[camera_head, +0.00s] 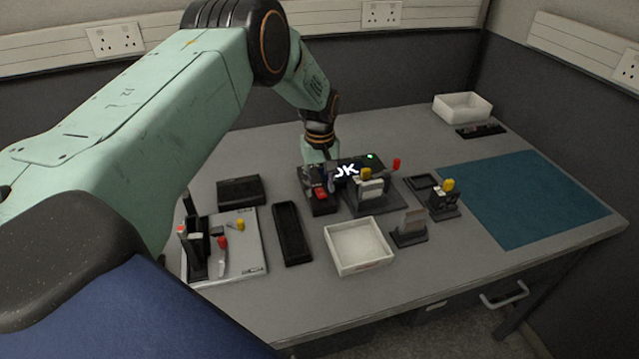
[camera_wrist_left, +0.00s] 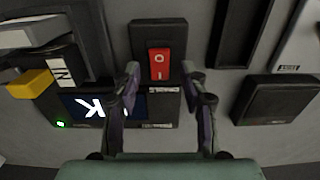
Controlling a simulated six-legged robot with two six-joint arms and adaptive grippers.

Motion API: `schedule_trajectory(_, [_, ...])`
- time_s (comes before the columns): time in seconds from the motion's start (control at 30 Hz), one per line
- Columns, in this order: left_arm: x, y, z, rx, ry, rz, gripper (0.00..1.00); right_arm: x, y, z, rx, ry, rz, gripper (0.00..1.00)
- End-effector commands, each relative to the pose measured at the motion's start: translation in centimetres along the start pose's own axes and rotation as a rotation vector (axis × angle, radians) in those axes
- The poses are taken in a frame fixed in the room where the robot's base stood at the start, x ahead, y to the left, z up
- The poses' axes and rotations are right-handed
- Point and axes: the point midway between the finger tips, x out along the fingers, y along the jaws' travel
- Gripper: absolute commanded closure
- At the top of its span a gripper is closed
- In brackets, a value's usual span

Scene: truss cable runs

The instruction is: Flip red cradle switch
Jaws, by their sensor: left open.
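The red rocker switch (camera_head: 321,193) sits in a black cradle block (camera_head: 322,208) near the middle of the table. In the left wrist view the red switch (camera_wrist_left: 159,64), with its I and O marks, is in the upper middle on its black block (camera_wrist_left: 158,33). My left gripper (camera_head: 318,177) is pointed down just behind the switch, partly hidden by its own wrist. In the left wrist view the open fingers (camera_wrist_left: 160,76) stand on either side of the switch's lower end with nothing between them. I cannot tell their height above it. My right gripper is out of view.
A display (camera_head: 346,171) reading OK with a green light stands close behind the switch. A yellow-knobbed fixture (camera_head: 372,188) is just right. A black tray (camera_head: 291,233), white bin (camera_head: 359,246) and tool board (camera_head: 250,258) are in front. The teal mat (camera_head: 535,200) is bare.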

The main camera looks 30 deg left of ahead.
Motion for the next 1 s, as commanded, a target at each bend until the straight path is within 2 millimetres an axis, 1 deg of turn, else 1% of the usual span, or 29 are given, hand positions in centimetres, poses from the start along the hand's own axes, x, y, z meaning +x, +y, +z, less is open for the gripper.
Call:
schedule_trajectory(0.17, [-0.2, 0.0, 0.0, 0.000, 0.000, 0.000, 0.57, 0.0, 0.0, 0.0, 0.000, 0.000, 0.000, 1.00])
schedule_trajectory(0.27, [-1.1, 0.1, 0.0, 0.000, 0.001, 0.002, 0.57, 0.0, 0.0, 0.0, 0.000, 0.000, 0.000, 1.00])
schedule_trajectory(0.37, [-2.8, 0.1, 0.0, 0.001, 0.002, 0.003, 0.57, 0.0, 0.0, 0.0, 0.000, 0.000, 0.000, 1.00])
schedule_trajectory(0.5, [-5.8, 0.1, 0.0, 0.000, 0.002, 0.004, 0.57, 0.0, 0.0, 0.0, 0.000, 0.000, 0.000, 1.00])
schedule_trajectory(0.7, [-9.5, 0.1, 0.0, 0.000, 0.001, 0.002, 0.57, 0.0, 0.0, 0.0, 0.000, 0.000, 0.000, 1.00])
schedule_trajectory(0.83, [-11.1, 0.1, 0.0, 0.001, 0.001, 0.001, 0.57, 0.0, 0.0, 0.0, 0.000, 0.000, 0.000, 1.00])
schedule_trajectory(1.0, [-12.0, 0.0, 0.0, 0.000, 0.000, -0.001, 0.57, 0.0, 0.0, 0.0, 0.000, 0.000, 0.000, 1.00])
